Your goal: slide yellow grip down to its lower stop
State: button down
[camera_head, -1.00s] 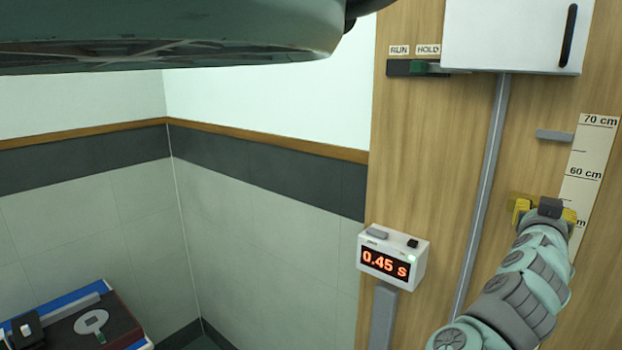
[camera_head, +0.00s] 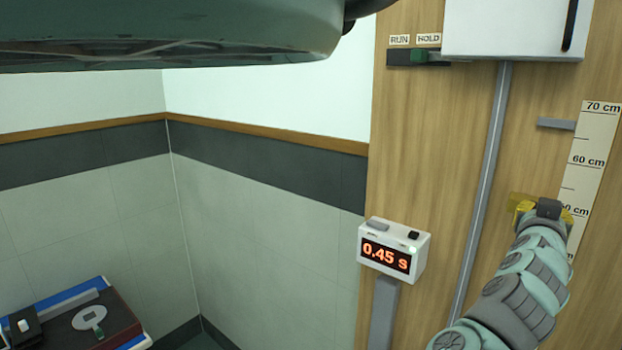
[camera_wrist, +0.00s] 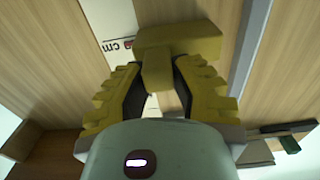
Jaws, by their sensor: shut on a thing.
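The yellow grip (camera_wrist: 178,40) is a T-shaped block in the wrist view, with its stem between my yellow fingers. My gripper (camera_wrist: 158,72) is shut on that stem. In the head view my gripper (camera_head: 545,210) is at the pale scale strip (camera_head: 590,140), close to the 50 cm mark. Yellow shows on both sides of its dark end there, and my arm hides much of the grip. A short grey bar (camera_head: 556,124) sticks out beside the scale above the grip, between the 60 and 70 cm marks. No lower stop is visible; my arm covers that area.
A white timer (camera_head: 393,250) reading 0.45 s stands left of my arm. A grey rail (camera_head: 483,190) runs down the wooden board (camera_head: 425,150) from a white box (camera_head: 510,28). A RUN/HOLD switch (camera_head: 418,57) is at upper left of the board.

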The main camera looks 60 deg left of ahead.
notch_tip(320, 180, down, 26)
jog(key=b, duration=1.9)
jog(key=shift+f, duration=0.2)
jog(key=c, duration=1.1)
grip_release()
jog(key=o, duration=0.3)
jog(key=shift+r, duration=0.1)
jog(key=shift+s, duration=0.1)
jog(key=v, duration=1.1)
jog(key=shift+s+r, duration=0.1)
jog(key=shift+s, duration=0.3)
